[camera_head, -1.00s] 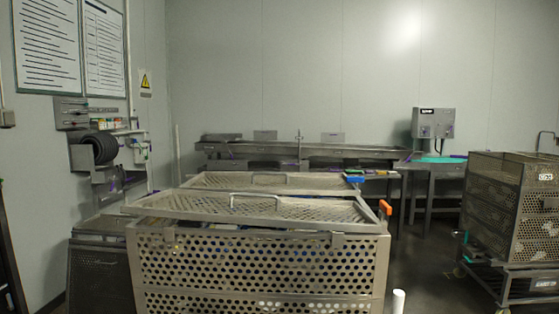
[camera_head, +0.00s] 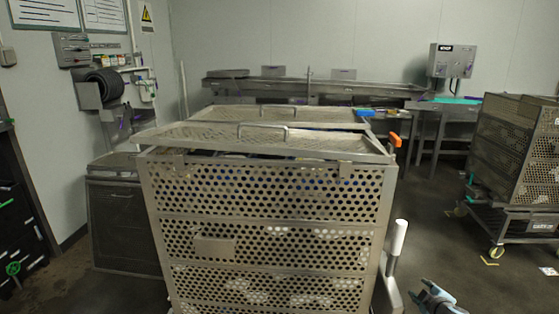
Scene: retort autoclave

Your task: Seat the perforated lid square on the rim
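The perforated lid (camera_head: 330,143), a flat metal sheet with a bar handle (camera_head: 262,127), lies over the top of the large perforated metal basket (camera_head: 265,230). Its left corner sticks out past the basket's left side, and it looks skewed to the rim. A dark gap with bits of blue shows under its front edge, so it does not look flush there. The rear rim is hidden. My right gripper (camera_head: 435,299) is at the bottom edge, low and right of the basket, apart from the lid; its fingers are too unclear to judge. My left gripper is not in view.
A second perforated lid with a handle (camera_head: 273,109) lies just behind. An orange-tipped lever (camera_head: 396,139) and a white handle (camera_head: 399,238) stand at the basket's right side. A wheeled cart with a basket (camera_head: 515,150) is at right. Floor between is clear.

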